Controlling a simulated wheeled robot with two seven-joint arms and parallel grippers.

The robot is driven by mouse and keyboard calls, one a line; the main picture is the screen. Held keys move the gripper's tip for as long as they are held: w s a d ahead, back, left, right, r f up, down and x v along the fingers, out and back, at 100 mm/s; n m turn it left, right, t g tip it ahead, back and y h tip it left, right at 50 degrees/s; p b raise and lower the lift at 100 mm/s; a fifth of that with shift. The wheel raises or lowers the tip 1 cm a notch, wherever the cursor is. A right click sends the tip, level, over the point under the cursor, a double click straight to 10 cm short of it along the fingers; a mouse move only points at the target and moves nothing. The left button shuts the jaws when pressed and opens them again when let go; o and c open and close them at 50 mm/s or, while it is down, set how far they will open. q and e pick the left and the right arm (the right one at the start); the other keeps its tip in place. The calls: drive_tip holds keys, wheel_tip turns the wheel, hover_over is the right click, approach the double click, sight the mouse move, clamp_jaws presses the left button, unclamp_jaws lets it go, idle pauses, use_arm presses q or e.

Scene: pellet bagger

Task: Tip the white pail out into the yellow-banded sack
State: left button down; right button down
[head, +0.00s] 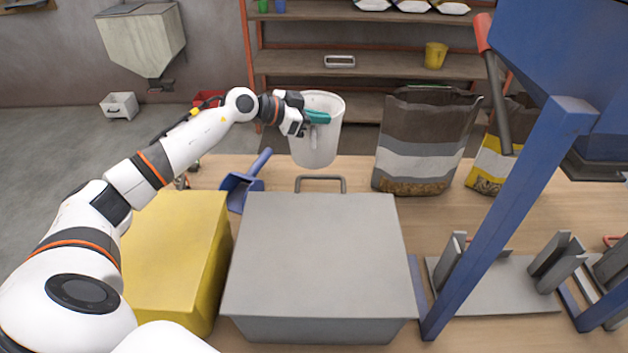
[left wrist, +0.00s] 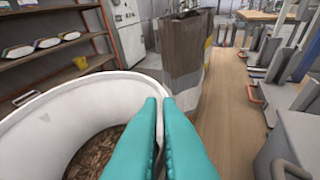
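The white pail (head: 314,145) is upright, held above the far side of the workbench. My left gripper (head: 317,117) is shut on the pail's rim with its teal fingers. In the left wrist view the fingers (left wrist: 163,135) pinch the wall of the pail (left wrist: 50,112), and brown pellets lie inside. The yellow-banded sack (head: 487,163) stands at the right on the bench, partly hidden by the blue frame and the neighbouring sack. The pail is well to its left. My right gripper is out of view.
A white-banded brown sack (head: 420,155) stands between the pail and the yellow-banded one. A grey lidded bin (head: 318,250), a yellow box (head: 180,250) and a blue scoop (head: 240,190) are nearer. The blue frame (head: 500,230) with a red-tipped lever (head: 492,80) blocks the right side.

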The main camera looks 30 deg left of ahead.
sight(318, 151)
use_arm(q)
wheel_tip(318, 151, down, 5)
drive_tip(key=shift+f, duration=0.2)
wheel_tip(318, 151, down, 4)
drive_tip(key=shift+r+p, duration=0.1)
drive_tip(key=shift+p, duration=0.45)
drive_tip(key=c, duration=1.6)
unclamp_jaws()
drive_tip(key=shift+f, duration=0.2)
